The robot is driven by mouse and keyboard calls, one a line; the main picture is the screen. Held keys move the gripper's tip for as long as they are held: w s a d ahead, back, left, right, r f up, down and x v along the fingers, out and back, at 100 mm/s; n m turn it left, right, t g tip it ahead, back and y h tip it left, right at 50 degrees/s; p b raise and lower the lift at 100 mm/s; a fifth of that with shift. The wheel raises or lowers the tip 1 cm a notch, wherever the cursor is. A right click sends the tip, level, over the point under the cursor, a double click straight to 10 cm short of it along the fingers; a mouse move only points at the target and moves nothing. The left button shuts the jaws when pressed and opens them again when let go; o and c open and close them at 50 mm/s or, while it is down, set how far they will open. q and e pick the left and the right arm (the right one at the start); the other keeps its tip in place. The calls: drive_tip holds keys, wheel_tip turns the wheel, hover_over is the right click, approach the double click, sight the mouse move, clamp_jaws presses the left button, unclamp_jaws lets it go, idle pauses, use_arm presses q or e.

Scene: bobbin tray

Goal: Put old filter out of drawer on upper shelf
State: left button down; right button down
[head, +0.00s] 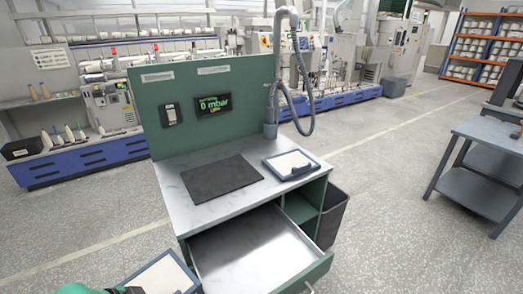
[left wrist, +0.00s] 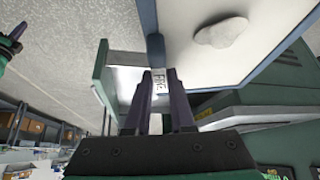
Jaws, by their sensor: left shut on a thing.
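The old filter, a blue-framed panel with a pale sheet (head: 165,276), is at the bottom left of the head view, left of the open drawer (head: 255,250) and outside it. My left gripper (head: 128,290) is shut on its near edge; only part of it shows. The left wrist view shows the gripper (left wrist: 166,75) and the filter's pale face (left wrist: 275,30) with a grey clump. The drawer looks empty. The upper shelf (head: 300,208) is an open green compartment under the right of the worktop. My right gripper (left wrist: 14,38) seems partly visible at the left wrist view's edge.
A similar blue-framed filter (head: 290,164) lies on the worktop's right side. A dark mat (head: 222,177) lies left of it. A hose (head: 305,100) hangs above. A dark bin (head: 333,215) stands right of the bench. The floor farther right is clear up to a grey cart (head: 480,150).

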use_arm(q)
drive_tip(key=d+r+n+t+y, duration=0.1)
drive_tip(key=d+r+n+y, duration=0.3)
drive_tip(key=d+n, duration=0.4)
drive_tip(key=shift+d+t, duration=0.15)
drive_tip(key=shift+t, duration=0.25)
drive_tip(key=shift+s, duration=0.15)
